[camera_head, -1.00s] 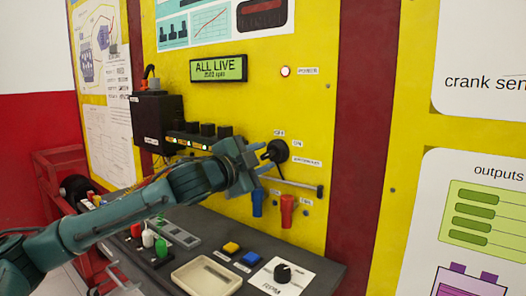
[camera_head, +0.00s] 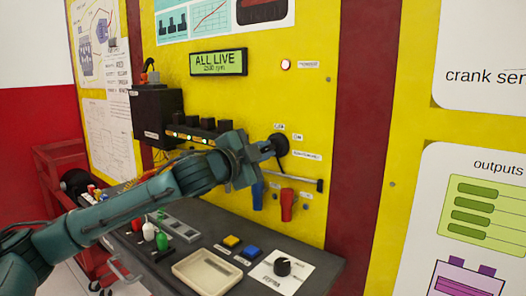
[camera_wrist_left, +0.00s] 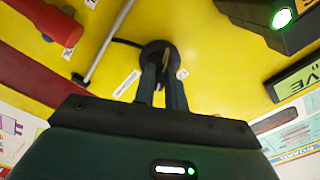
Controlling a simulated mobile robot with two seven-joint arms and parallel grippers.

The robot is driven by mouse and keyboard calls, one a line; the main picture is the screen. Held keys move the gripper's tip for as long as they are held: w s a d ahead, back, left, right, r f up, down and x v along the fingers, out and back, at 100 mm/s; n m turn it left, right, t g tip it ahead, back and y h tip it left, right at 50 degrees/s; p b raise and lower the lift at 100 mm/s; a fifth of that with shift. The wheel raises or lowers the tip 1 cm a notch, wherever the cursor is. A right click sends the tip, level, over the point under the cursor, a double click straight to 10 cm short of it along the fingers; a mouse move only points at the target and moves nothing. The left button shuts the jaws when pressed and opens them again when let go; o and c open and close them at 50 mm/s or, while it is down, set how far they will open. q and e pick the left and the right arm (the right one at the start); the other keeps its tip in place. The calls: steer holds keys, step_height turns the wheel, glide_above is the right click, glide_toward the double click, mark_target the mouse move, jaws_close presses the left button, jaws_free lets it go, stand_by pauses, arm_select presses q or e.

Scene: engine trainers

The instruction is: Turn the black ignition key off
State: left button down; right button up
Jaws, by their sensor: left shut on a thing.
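The black round ignition switch (camera_head: 282,146) is on the yellow panel, with small white labels above and to its right. My left gripper (camera_head: 267,149) is at the switch from the left, its fingers reaching the key. In the left wrist view the dark switch disc (camera_wrist_left: 153,49) lies beyond my fingertips (camera_wrist_left: 161,72). The black key (camera_wrist_left: 172,60) stands out from the disc between the fingers, which are shut on it. The key is mostly hidden by the gripper in the head view, so its exact angle is hard to tell. My right gripper is not in view.
Below the switch are a metal bar (camera_head: 300,181), a blue handle (camera_head: 257,196) and a red handle (camera_head: 287,205). A display (camera_head: 218,63) reads "ALL LIVE". A desk with a beige tray (camera_head: 207,273), buttons and a black knob (camera_head: 282,267) stands below.

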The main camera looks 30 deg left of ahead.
arm_select(q)
steer(key=shift+n, duration=0.5)
steer(key=n, duration=0.3)
steer(key=shift+n, duration=0.4)
steer(key=n, duration=0.2)
steer(key=shift+n+p, duration=0.3)
steer(key=shift+n, duration=0.1)
steer(key=shift+n+p, duration=0.35)
steer(key=shift+n, duration=1.35)
steer(key=shift+n+p, duration=0.4)
steer(key=shift+n, duration=0.1)
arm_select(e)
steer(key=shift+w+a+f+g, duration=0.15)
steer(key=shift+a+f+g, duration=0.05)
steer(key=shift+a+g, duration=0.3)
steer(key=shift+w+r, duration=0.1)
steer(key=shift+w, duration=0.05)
